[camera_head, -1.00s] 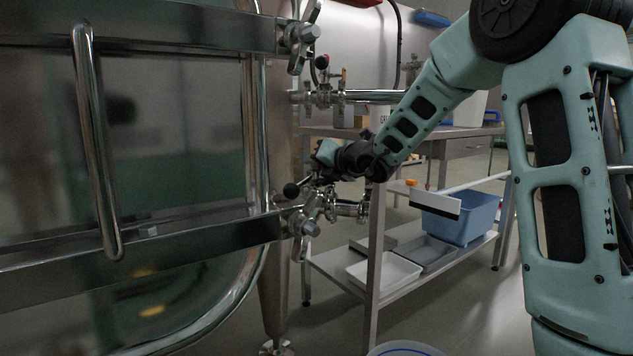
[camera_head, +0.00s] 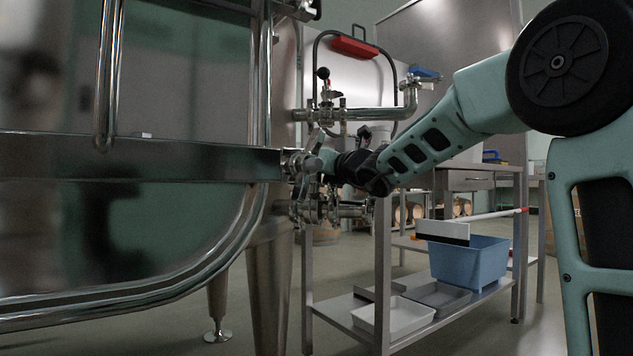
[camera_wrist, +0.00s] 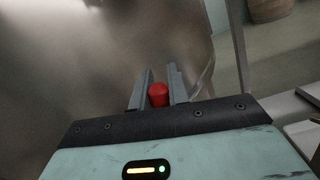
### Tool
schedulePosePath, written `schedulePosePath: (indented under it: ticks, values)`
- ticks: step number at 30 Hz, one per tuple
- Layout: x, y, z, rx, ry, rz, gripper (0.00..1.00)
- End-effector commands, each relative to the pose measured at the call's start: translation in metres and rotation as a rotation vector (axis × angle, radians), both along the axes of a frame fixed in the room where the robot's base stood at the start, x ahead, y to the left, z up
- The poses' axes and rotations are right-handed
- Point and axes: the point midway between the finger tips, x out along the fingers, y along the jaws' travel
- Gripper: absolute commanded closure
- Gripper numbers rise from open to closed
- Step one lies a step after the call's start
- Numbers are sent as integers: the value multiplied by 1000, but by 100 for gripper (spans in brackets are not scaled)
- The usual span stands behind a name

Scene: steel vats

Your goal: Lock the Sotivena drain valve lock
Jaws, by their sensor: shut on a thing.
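The lower valve (camera_head: 318,208) sticks out from the right side of the steel vat, below the vat's lower crossbar, in the head view. My gripper (camera_head: 322,162) is at this valve, reaching in from the right. In the wrist view, the two grey fingers of my gripper (camera_wrist: 157,90) close around a small red knob (camera_wrist: 158,95). This looks like the drain valve lock, but its label does not show. The knob's base and the turn of the lock are hidden behind the fingers and wrist.
An upper valve (camera_head: 326,108) with a black ball handle and a pipe sits just above my gripper. The steel vat (camera_head: 140,165) fills the left. A steel table (camera_head: 383,270) with a blue bin (camera_head: 467,262) and grey trays stands close on the right.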

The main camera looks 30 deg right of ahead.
Motion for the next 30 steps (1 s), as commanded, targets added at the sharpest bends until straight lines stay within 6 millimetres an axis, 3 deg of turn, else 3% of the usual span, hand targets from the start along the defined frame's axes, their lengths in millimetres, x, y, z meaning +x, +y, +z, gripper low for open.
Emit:
schedulePosePath:
  ticks: [17, 18, 20, 30]
  values:
    - [-1, 0, 0, -19, -15, -1, 100]
    - [-1, 0, 0, -19, -15, -1, 80]
    - [-1, 0, 0, -19, -15, -1, 64]
    - [-3, 1, 1, -19, -15, 0, 62]
